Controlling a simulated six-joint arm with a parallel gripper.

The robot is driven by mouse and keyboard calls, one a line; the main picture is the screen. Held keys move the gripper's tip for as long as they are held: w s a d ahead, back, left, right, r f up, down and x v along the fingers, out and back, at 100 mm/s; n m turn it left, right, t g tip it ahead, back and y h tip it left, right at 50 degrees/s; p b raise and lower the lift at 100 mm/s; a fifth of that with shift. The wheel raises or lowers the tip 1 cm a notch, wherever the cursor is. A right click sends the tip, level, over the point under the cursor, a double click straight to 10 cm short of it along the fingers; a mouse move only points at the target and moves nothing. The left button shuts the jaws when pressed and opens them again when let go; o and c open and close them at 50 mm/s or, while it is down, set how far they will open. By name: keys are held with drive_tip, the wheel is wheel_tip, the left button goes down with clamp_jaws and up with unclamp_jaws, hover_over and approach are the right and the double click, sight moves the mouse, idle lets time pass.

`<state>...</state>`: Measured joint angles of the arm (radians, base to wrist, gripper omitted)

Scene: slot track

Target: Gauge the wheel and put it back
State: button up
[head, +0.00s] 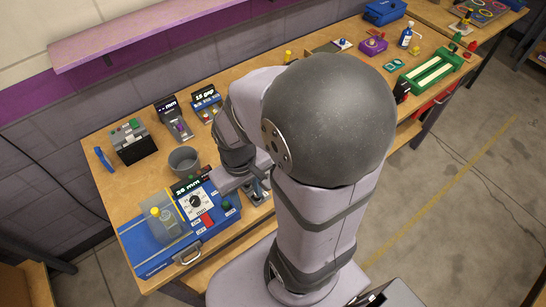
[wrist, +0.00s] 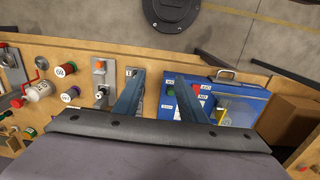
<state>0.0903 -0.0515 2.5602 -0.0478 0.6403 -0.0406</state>
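My gripper (wrist: 158,82) is open in the wrist view, its two fingers apart with nothing visible held between them. It is over the front part of the bench, between small grey fixtures (wrist: 101,83) and a blue case (wrist: 238,107). In the head view, my arm hides the fingertips. The blue case (head: 157,262) stands at the near left, with a dial unit (head: 196,202) and a lit mm display on its right. I cannot pick out the wheel with certainty. Round labelled spools (wrist: 66,69) stand left of my gripper in the wrist view.
A grey cup (head: 184,160) stands behind the dial unit. Two display devices (head: 173,122) (head: 206,102) and a dark box (head: 133,143) line the back. A green frame (head: 433,71) is at the far right. The arm covers the bench's middle.

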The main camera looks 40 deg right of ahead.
drive_tip(key=a+r+p, duration=0.2)
drive_tip(key=a+r, duration=0.1)
drive_tip(key=r, duration=0.1)
drive_tip(key=s+d+f+m+y+b, duration=0.1)
drive_tip(key=d+f+m+b, duration=0.6)
drive_tip(key=d+f+b, duration=0.65)
drive_tip(key=w+d+m+t+h+b, duration=0.1)
drive_tip(key=w+d+m+t, duration=0.35)
drive_tip(key=m, duration=1.15)
drive_tip(key=w+d+m+h+b, duration=0.15)
drive_tip(key=w+m, duration=0.55)
drive_tip(key=m, duration=0.9)
drive_tip(key=shift+y, duration=0.35)
drive_tip(key=shift+d+b+x, duration=0.2)
drive_tip(key=shift+b+x, duration=0.05)
drive_tip(key=shift+x, duration=1.55)
drive_tip(key=shift+d+b+x, duration=0.2)
drive_tip(key=shift+x, duration=1.55)
drive_tip(key=shift+w+r, duration=0.1)
drive_tip(key=shift+w, duration=0.05)
